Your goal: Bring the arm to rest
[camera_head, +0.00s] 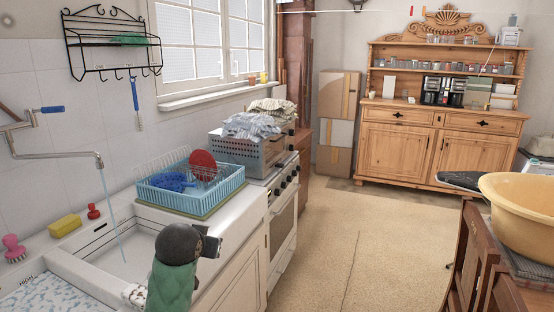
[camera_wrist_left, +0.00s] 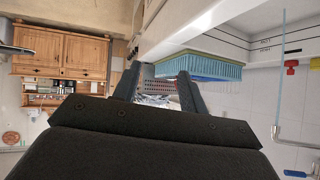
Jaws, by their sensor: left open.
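My left arm (camera_head: 172,274) comes in from the bottom of the head view, in front of the sink counter, with a dark rounded joint and a green section. My left gripper (camera_head: 211,244) is at its end, dark and seen small, above the counter's front edge. In the left wrist view my left gripper (camera_wrist_left: 158,84) shows two dark fingers spread apart, with nothing between them. The grey crate (camera_wrist_left: 160,86) shows through the gap, farther off. My right gripper is in neither view.
The blue dish rack (camera_head: 192,190) with a red bowl stands on the counter beyond the gripper. The sink (camera_head: 125,246) has running water. The stove (camera_head: 283,205) is farther along. A yellow basin (camera_head: 520,203) is at right. The floor (camera_head: 345,240) is clear toward the wooden dresser (camera_head: 400,145).

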